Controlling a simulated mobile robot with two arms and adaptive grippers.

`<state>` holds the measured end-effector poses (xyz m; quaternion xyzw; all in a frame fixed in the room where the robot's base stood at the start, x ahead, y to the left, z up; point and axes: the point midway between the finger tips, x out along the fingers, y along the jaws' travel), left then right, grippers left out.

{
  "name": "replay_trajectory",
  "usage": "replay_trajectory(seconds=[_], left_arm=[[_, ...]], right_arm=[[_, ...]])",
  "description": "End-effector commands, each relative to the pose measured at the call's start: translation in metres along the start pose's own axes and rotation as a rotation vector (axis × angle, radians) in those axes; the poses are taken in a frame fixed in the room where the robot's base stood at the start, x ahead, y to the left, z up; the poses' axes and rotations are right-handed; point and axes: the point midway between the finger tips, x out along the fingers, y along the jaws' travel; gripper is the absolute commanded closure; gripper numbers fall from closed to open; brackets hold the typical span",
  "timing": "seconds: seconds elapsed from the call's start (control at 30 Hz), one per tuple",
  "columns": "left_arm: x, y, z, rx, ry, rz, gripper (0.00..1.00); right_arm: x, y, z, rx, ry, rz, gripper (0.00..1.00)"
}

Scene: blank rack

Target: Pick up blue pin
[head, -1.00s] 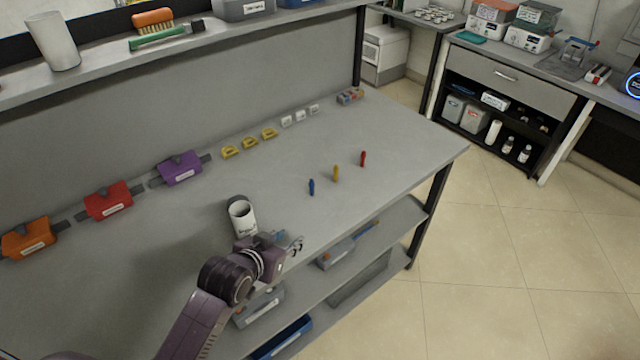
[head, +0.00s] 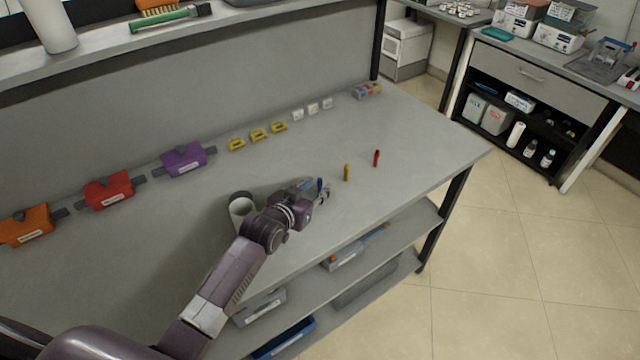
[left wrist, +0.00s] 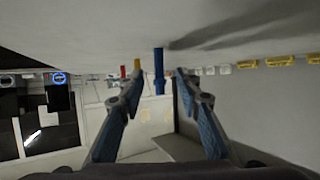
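The blue pin (head: 319,185) stands upright on the grey workbench, right at my left gripper's fingertips. It also shows in the left wrist view (left wrist: 159,72), between the two fingers and just ahead of their tips. My left gripper (head: 323,194) is open, its blue-padded fingers (left wrist: 157,88) spread on both sides of the pin with gaps to it. A yellow pin (head: 346,172) and a red pin (head: 376,158) stand upright to the right of the blue one. My right gripper is in neither view.
A white cup-like container (head: 241,211) stands close beside my left wrist. Yellow clips (head: 258,135), white pieces (head: 312,108) and purple (head: 184,160), red (head: 108,190) and orange (head: 27,225) blocks line the back.

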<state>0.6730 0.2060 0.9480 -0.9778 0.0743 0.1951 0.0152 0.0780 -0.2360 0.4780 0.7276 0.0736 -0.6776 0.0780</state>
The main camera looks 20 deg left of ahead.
Motion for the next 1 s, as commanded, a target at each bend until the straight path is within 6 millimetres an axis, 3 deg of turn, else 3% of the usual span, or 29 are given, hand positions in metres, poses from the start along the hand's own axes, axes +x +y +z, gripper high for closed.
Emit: replay_trajectory(seconds=[0.2,0.57,0.87,1.0], left_arm=[[0.022,0.001,0.001,-0.001,-0.001,0.001,0.68],[0.028,0.001,0.001,0.000,0.000,0.000,0.68],[0.028,0.000,0.001,0.000,-0.001,0.000,0.99],[0.028,0.000,0.001,0.000,-0.001,0.000,1.00]], right_arm=[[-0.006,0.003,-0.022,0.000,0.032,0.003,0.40],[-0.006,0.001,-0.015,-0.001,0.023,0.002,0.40],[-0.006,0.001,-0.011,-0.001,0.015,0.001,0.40],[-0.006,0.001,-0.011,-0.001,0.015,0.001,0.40]])
